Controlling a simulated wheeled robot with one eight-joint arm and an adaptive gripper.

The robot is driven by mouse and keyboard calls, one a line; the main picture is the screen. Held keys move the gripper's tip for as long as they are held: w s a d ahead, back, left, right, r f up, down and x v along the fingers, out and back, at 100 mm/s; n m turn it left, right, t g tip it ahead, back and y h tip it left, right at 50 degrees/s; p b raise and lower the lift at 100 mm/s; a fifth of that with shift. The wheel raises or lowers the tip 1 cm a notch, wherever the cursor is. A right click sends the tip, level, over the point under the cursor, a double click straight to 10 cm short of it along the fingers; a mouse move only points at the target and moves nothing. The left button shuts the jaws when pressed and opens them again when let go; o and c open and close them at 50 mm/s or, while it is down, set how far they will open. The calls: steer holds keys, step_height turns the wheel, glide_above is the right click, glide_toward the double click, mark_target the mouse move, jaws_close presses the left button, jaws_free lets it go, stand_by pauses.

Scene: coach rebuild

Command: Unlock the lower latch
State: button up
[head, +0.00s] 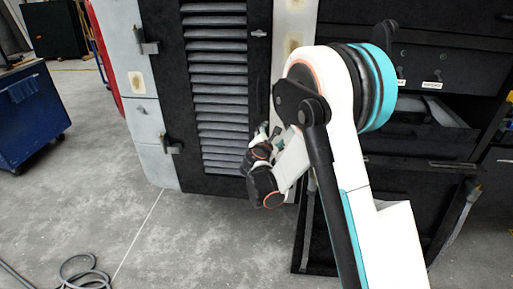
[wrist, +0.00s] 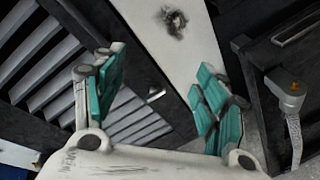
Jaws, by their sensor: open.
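A black louvred door (head: 218,95) stands shut in the head view. A small silver latch (head: 259,33) sits high on its right edge. In the wrist view a small silver latch piece (wrist: 155,94) shows at the louvred door's edge, between and beyond my fingers; it looks like the lower latch. My gripper (wrist: 160,62) is open, with teal pads either side of that latch and nothing between them. I cannot tell if either finger touches it. In the head view my gripper (head: 268,131) is by the door's lower right edge, and hides the lower latch there.
Metal hinges (head: 147,46) line the door's left side. A black flap (head: 400,200) hangs open at right, and its grey fitting with a strap (wrist: 289,92) is close right of my gripper. A blue cart (head: 30,115) and a hose (head: 82,272) are at left. Floor between is clear.

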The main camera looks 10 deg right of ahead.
steer(key=w+a+f+n+t, duration=0.25)
steer(key=f+n, duration=0.25)
steer(key=f, duration=0.3)
steer(key=w+a+f+n+t, duration=0.1)
steer(key=a+f+n, duration=0.3)
steer(key=f, duration=0.5)
steer(key=w+d+n+b, duration=0.1)
steer(key=w+d, duration=0.3)
steer(key=w, duration=0.8)
steer(key=shift+w+d+r+y+b, duration=0.25)
steer(key=shift+d+y+b, duration=0.15)
steer(key=shift+b, duration=0.2)
steer(key=c, duration=1.1)
